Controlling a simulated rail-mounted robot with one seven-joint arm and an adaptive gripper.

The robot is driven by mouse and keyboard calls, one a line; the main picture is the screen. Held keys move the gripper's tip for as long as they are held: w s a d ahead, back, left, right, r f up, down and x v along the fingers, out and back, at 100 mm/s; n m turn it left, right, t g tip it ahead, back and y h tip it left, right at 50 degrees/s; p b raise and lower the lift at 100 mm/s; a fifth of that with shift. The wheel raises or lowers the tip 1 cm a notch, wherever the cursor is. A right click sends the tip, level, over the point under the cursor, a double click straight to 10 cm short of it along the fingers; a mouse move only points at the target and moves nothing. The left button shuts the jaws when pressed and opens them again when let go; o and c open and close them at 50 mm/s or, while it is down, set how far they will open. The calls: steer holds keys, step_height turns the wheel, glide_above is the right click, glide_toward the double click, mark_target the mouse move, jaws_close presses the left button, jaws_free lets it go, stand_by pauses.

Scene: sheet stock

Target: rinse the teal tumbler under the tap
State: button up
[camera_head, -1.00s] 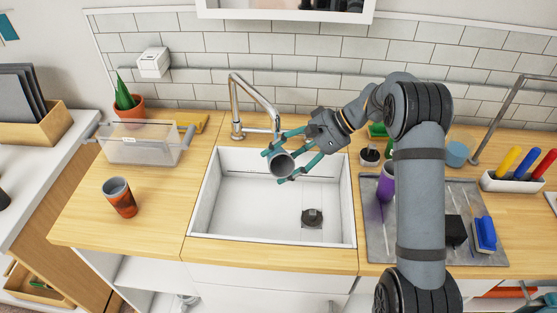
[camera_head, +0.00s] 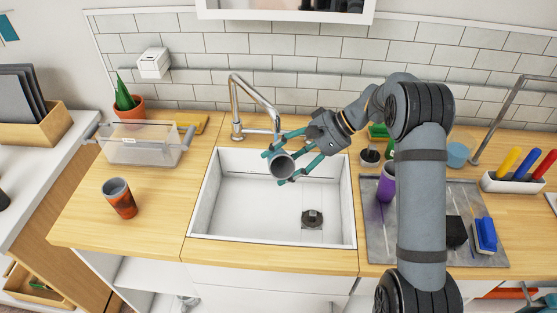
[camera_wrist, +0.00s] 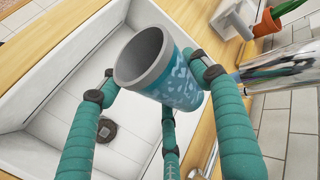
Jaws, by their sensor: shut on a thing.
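The teal patterned tumbler (camera_wrist: 172,82) with a grey rim is between my gripper's teal fingers in the wrist view. My gripper (camera_head: 282,163) is shut on it and holds it tilted, so its mouth shows in both views. In the head view the tumbler (camera_head: 279,166) is over the back part of the white sink (camera_head: 205,205), just below the spout end of the chrome tap (camera_head: 236,105). The tap (camera_wrist: 285,68) also shows close beside the tumbler in the wrist view. No running water is visible.
An orange-patterned cup (camera_head: 121,200) stands on the left counter (camera_head: 150,220). A clear bin (camera_head: 138,148) and a potted plant (camera_head: 127,103) are behind it. A purple tumbler (camera_head: 386,184) and a blue brush (camera_head: 484,235) are on the grey mat (camera_head: 455,192) right of the sink.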

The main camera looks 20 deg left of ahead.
steer(key=s+d+b, duration=0.3)
steer(key=s+b, duration=0.2)
steer(key=s, duration=0.2)
steer(key=shift+d, duration=0.2)
stand_by(0.4)
stand_by(1.3)
steer(key=s+d+r+p, duration=0.2)
steer(key=s+r, duration=0.3)
steer(key=r, duration=0.1)
steer(key=shift+s+d, duration=0.15)
steer(key=shift+d, duration=0.2)
stand_by(0.5)
